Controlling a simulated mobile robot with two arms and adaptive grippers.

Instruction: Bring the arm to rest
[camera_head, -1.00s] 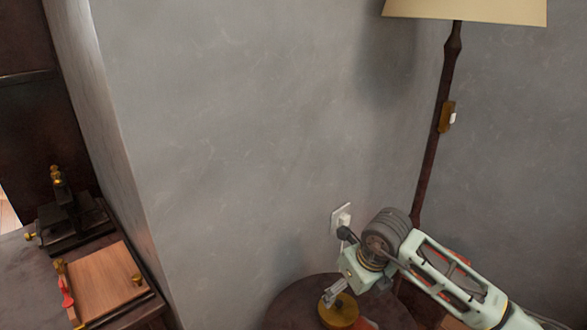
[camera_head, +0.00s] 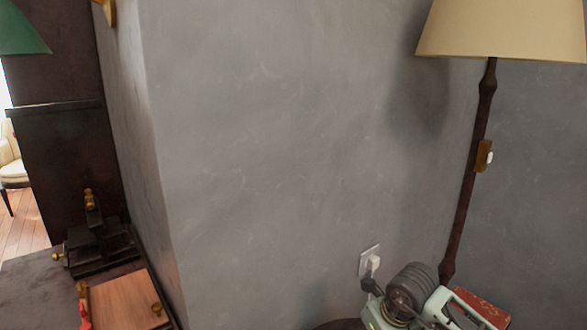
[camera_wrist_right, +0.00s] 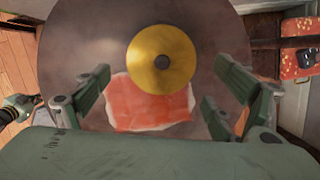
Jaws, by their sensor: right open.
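My right arm (camera_head: 410,295) shows at the bottom right of the head view, and its gripper falls below the picture edge there. In the right wrist view my right gripper (camera_wrist_right: 163,78) is open, its fingers spread with nothing gripped between them. Beyond the fingers is a round dark table (camera_wrist_right: 80,55). I cannot tell the gap between the fingers and the table.
A floor lamp (camera_head: 505,28) and a wall outlet with a plug (camera_head: 372,262) are close to my right arm. A red item (camera_head: 484,305) lies behind it. At left, a dark bench holds a wooden board (camera_head: 122,303) and a black fixture (camera_head: 95,243). Grey wall fills the middle.

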